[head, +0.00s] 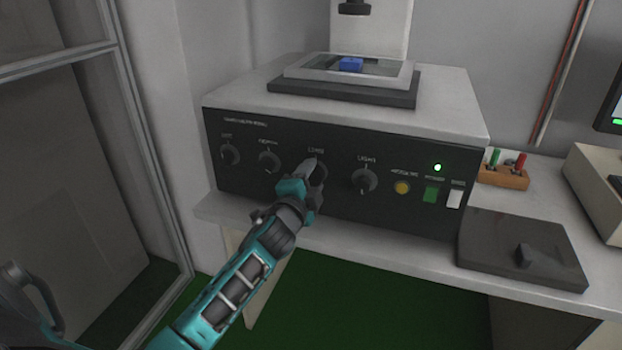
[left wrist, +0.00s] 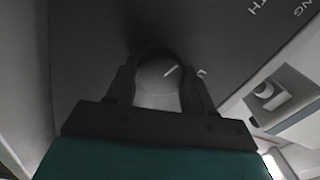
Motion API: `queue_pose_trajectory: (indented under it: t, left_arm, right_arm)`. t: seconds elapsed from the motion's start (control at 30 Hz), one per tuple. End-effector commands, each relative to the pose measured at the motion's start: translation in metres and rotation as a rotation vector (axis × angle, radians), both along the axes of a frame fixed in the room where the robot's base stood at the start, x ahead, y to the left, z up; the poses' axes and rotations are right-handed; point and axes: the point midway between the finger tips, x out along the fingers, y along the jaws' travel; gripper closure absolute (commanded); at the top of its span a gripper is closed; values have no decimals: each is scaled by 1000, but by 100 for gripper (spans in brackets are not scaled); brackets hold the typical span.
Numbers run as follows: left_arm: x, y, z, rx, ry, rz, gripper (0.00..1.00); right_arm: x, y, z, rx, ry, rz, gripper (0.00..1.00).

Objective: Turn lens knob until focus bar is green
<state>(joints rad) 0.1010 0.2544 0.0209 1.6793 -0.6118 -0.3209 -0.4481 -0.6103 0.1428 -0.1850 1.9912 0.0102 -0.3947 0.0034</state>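The lens knob (left wrist: 158,76) is a round dark knob with a white pointer line, seen between my fingers in the left wrist view. In the head view it is mostly hidden by my left gripper (head: 317,172), under the third label on the black front panel (head: 330,205). The left wrist view shows the gripper's fingers (left wrist: 160,85) on both sides of the knob, closed against it. A dark screen (head: 612,95) is cut off at the right edge; a small green strip shows low on it. I cannot tell whether this is the focus bar.
Other knobs (head: 229,154) (head: 268,161) (head: 364,180) flank the gripper. A yellow button (head: 402,187), green button (head: 431,194) and white switch (head: 454,199) lie to the right. A stage with a blue block (head: 351,64) tops the machine. A dark box (head: 525,248) sits on the bench.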

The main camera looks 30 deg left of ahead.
Motion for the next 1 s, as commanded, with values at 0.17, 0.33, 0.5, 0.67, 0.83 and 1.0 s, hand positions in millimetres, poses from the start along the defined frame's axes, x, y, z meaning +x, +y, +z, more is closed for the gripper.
queue_pose_trajectory:
  t: [0.17, 0.33, 0.5, 0.67, 0.83, 1.0]
  left_arm:
    - [0, 0, 0, 1, 1, 1, 31]
    - [0, 0, 0, 1, 0, 0, 22]
    - [-1, 0, 0, 1, 0, 0, 22]
    - [-13, -3, 0, 1, 1, 0, 22]
    - [-42, -11, -1, -1, 3, -1, 22]
    - [-77, -18, -1, -1, 3, 1, 22]
  right_arm:
    - [0, 0, 0, 1, -1, -1, 22]
    - [0, 0, 1, 1, -3, -1, 22]
    - [1, 0, 2, 2, -4, -1, 22]
    - [1, 0, 4, 0, -4, -1, 22]
    - [0, -1, 5, -3, -6, 1, 22]
    - [-1, -2, 3, -8, 1, 1, 22]
